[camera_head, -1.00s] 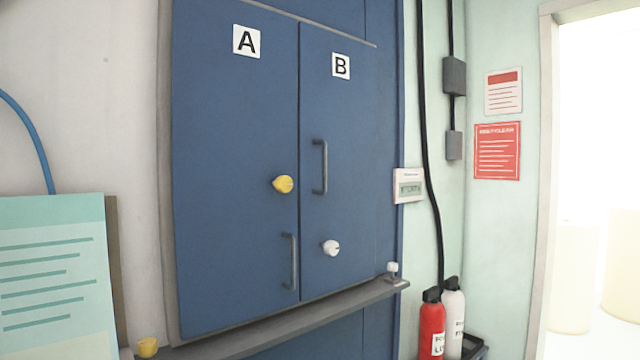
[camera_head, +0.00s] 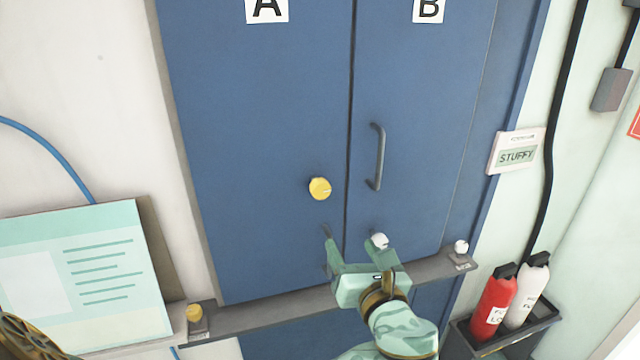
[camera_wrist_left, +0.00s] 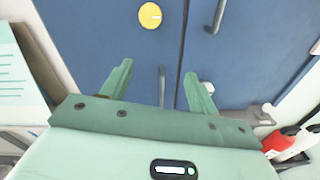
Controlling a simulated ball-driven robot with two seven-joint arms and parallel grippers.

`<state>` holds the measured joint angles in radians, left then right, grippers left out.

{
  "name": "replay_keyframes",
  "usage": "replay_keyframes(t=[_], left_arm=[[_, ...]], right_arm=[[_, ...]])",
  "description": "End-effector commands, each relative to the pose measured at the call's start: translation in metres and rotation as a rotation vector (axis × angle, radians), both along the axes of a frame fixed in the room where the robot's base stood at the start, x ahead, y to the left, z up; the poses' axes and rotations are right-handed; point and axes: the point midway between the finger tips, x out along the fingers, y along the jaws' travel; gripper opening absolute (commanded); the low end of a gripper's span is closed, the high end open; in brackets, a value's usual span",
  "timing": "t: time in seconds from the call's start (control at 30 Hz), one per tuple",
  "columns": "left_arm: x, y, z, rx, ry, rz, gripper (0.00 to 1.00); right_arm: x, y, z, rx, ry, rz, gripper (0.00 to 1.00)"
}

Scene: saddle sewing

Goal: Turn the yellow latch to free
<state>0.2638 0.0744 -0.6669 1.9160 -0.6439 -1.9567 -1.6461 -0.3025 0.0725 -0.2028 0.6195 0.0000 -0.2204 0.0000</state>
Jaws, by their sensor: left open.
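The yellow latch (camera_head: 320,188) is a round knob on the blue door A (camera_head: 260,120), near its right edge. In the left wrist view the yellow latch (camera_wrist_left: 150,15) shows a short pale mark, roughly level, near the top. My left gripper (camera_head: 354,243) is open and empty, below and to the right of the latch, apart from it. In the left wrist view its two fingers (camera_wrist_left: 158,75) stand apart, pointing toward the doors, with door A's grey handle (camera_wrist_left: 162,85) between them in the picture. My right gripper is not in view.
Door B (camera_head: 420,110) has a grey handle (camera_head: 378,157) and a white knob (camera_head: 379,241), partly behind my gripper. A grey ledge (camera_head: 270,303) below carries another yellow knob (camera_head: 195,315) and a white one (camera_head: 461,247). Red (camera_head: 493,304) and white (camera_head: 527,290) bottles stand right.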

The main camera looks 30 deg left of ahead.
Motion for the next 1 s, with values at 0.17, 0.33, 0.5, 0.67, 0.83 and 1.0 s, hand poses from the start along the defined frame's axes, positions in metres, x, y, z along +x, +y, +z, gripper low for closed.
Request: replay_keyframes(t=[0.17,0.33,0.5,0.67,0.83,1.0], left_arm=[[-0.009,0.007,0.041,0.068,-0.003,0.043,0.6],[0.008,0.028,0.041,0.073,-0.002,0.046,0.6],[0.037,0.062,0.042,0.073,0.0,0.045,0.6],[0.063,0.092,0.041,0.072,0.0,0.045,0.6],[0.083,0.114,0.04,0.069,0.0,0.043,0.6],[0.092,0.125,0.038,0.067,0.0,0.042,0.6]], right_arm=[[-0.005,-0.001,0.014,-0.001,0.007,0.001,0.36],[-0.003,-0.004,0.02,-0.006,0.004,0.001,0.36],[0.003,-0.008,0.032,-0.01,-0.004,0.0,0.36],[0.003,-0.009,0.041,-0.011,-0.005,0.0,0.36],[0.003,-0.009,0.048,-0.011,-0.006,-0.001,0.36],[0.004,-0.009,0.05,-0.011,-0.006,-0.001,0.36]])
